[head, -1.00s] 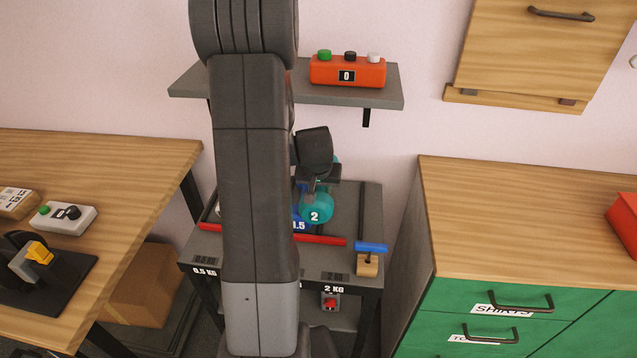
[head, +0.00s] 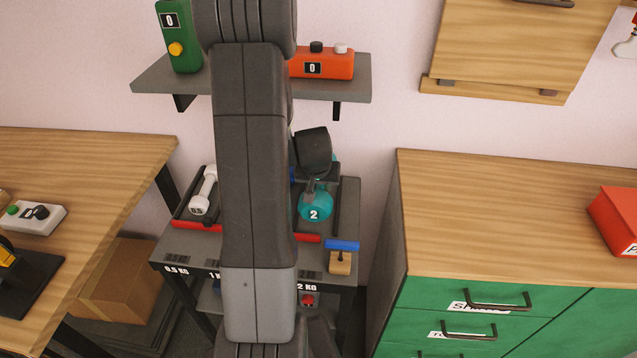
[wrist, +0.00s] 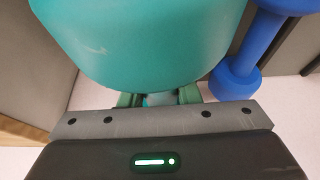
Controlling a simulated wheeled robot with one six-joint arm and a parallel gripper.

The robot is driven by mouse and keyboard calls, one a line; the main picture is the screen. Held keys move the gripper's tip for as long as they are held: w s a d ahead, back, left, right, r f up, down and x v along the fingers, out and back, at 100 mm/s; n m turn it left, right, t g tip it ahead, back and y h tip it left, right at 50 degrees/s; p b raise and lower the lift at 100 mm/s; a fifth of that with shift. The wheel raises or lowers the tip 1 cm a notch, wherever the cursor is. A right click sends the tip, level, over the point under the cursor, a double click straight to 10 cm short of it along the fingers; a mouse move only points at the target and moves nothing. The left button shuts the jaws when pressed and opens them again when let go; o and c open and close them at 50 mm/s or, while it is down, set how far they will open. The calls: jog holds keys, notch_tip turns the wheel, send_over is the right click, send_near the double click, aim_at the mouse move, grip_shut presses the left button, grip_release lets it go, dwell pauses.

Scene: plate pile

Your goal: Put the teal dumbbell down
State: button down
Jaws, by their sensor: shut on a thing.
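The teal dumbbell (head: 315,207), marked "2", is at the right part of the grey rack (head: 346,215). My gripper (head: 318,184) is shut on its handle from above and behind its near end. In the wrist view the teal end (wrist: 140,45) fills the top, with the handle between the fingers (wrist: 160,100). I cannot tell whether the dumbbell touches the rack or hangs just above it. My arm hides the middle of the rack.
A white dumbbell (head: 203,190) lies at the rack's left. A blue dumbbell (wrist: 236,75) is close to the teal one in the wrist view. A red bar (head: 198,225) edges the rack's front.

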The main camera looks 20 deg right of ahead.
jog(key=shift+w+f+b, duration=0.1)
jog(key=shift+f+b, duration=1.1)
jog(key=shift+f, duration=0.85)
jog(key=shift+f, duration=0.15)
jog(key=c, duration=1.1)
grip_release()
jog(key=shift+s+r, duration=0.2)
jog(key=shift+r, duration=0.2)
jog(key=p+v, duration=0.1)
jog(key=v, duration=1)
jog(key=shift+s+a+r, duration=0.1)
jog(key=shift+s, duration=0.1)
